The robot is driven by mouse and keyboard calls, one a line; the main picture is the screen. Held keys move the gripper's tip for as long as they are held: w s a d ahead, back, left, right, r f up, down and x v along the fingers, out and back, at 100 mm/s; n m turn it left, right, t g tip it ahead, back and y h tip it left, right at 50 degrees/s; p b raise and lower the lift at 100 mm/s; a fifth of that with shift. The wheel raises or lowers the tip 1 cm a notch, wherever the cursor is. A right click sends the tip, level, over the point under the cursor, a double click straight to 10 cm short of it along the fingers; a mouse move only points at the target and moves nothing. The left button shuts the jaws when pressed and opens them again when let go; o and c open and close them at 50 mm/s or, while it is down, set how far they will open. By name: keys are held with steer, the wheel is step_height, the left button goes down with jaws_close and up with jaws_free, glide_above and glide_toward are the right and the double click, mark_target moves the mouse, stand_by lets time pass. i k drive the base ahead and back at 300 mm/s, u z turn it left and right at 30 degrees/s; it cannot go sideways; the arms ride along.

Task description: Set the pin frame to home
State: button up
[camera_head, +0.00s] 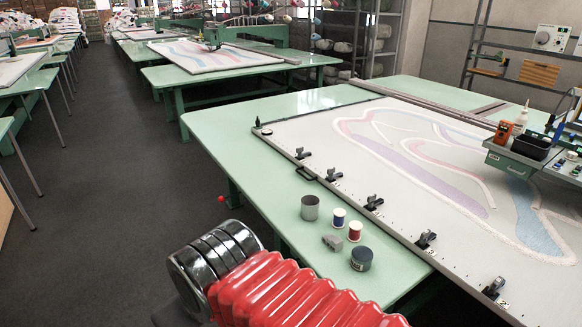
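The pin frame (286,146) lies flat on the near green table, with pale cloth stretched across it that carries pink, purple and blue tufted curves. Several black clamps, one of them a clamp (374,202), sit along its near edge. A small round dark knob sits near its far left corner. The frame runs out of view at the lower right. Whether it is at its home position cannot be told. My gripper is not in view; a red ribbed sleeve at the bottom appears to be part of my arm.
On the green table (235,125) stand a grey cup (310,208), two thread spools (355,231), a grey block (332,242) and a dark jar (361,259). A carriage (515,160) with a bottle and black bin overhangs the right side. Open floor (110,170) lies left.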

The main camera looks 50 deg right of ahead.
mark_target(428, 169)
steer(key=z, duration=0.15)
steer(key=i, duration=1.4)
steer(key=z, duration=0.5)
steer(key=i, duration=0.7)
steer(key=z, duration=0.7)
steer(key=i, duration=1)
steer(key=z, duration=0.5)
